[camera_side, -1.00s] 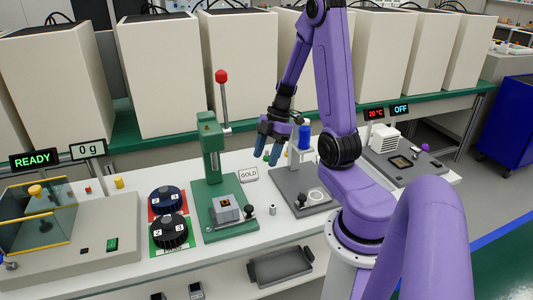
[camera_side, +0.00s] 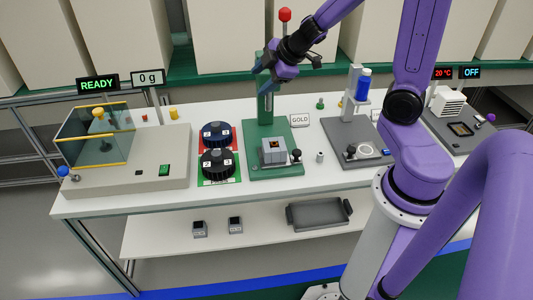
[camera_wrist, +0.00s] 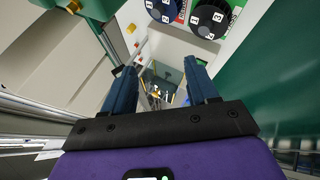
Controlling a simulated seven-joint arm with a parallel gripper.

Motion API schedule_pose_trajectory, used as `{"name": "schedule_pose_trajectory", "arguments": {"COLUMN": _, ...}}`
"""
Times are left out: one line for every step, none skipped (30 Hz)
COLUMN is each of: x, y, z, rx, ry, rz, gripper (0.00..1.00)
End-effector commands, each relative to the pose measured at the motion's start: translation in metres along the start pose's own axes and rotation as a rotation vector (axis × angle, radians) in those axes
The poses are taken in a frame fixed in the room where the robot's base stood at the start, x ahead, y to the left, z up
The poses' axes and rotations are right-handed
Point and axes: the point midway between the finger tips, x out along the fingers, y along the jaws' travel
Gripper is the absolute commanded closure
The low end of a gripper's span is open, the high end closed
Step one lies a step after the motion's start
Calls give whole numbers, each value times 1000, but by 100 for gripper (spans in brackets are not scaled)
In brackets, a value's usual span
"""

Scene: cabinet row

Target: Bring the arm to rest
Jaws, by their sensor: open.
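My purple arm reaches over the white bench (camera_side: 330,185). My gripper (camera_side: 260,82) is raised at the upper middle of the side view, in front of the green press (camera_side: 265,115) in the picture, so part of the press column is hidden. The two blue-grey fingers are apart with nothing between them. In the wrist view my gripper (camera_wrist: 160,68) also shows spread, empty fingers, with blurred bench equipment far beyond them.
A grey tray (camera_side: 318,214) lies on the lower shelf. Large cream cabinets (camera_side: 130,45) stand behind.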

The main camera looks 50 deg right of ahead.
Motion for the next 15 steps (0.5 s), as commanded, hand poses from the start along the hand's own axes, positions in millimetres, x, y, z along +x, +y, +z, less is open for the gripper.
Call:
{"name": "schedule_pose_trajectory", "arguments": {"x": -6, "y": -7, "z": -10, "rx": 7, "ry": -4, "rz": 7, "gripper": 42}}
{"name": "schedule_pose_trajectory", "arguments": {"x": -10, "y": -12, "z": -14, "rx": 17, "ry": -11, "rz": 7, "gripper": 42}}
{"name": "schedule_pose_trajectory", "arguments": {"x": -15, "y": -19, "z": -20, "rx": 29, "ry": -22, "rz": 6, "gripper": 42}}
{"name": "schedule_pose_trajectory", "arguments": {"x": -19, "y": -25, "z": -23, "rx": 39, "ry": -30, "rz": 1, "gripper": 42}}
{"name": "schedule_pose_trajectory", "arguments": {"x": -23, "y": -32, "z": -26, "rx": 46, "ry": -40, "rz": -6, "gripper": 42}}
{"name": "schedule_pose_trajectory", "arguments": {"x": -29, "y": -41, "z": -29, "rx": 58, "ry": -54, "rz": -18, "gripper": 42}}
{"name": "schedule_pose_trajectory", "arguments": {"x": -33, "y": -50, "z": -31, "rx": 64, "ry": -65, "rz": -31, "gripper": 42}}
{"name": "schedule_pose_trajectory", "arguments": {"x": -38, "y": -58, "z": -33, "rx": 71, "ry": -76, "rz": -46, "gripper": 42}}
{"name": "schedule_pose_trajectory", "arguments": {"x": -44, "y": -70, "z": -35, "rx": 78, "ry": -91, "rz": -69, "gripper": 42}}
{"name": "schedule_pose_trajectory", "arguments": {"x": -50, "y": -80, "z": -36, "rx": 82, "ry": -104, "rz": -90, "gripper": 42}}
{"name": "schedule_pose_trajectory", "arguments": {"x": -55, "y": -90, "z": -36, "rx": 87, "ry": -118, "rz": -112, "gripper": 42}}
{"name": "schedule_pose_trajectory", "arguments": {"x": -63, "y": -104, "z": -36, "rx": 88, "ry": -137, "rz": -146, "gripper": 42}}
{"name": "schedule_pose_trajectory", "arguments": {"x": -70, "y": -114, "z": -36, "rx": 89, "ry": -151, "rz": -173, "gripper": 42}}
{"name": "schedule_pose_trajectory", "arguments": {"x": -76, "y": -125, "z": -35, "rx": 88, "ry": -165, "rz": -202, "gripper": 42}}
{"name": "schedule_pose_trajectory", "arguments": {"x": -86, "y": -140, "z": -33, "rx": 84, "ry": -186, "rz": -245, "gripper": 42}}
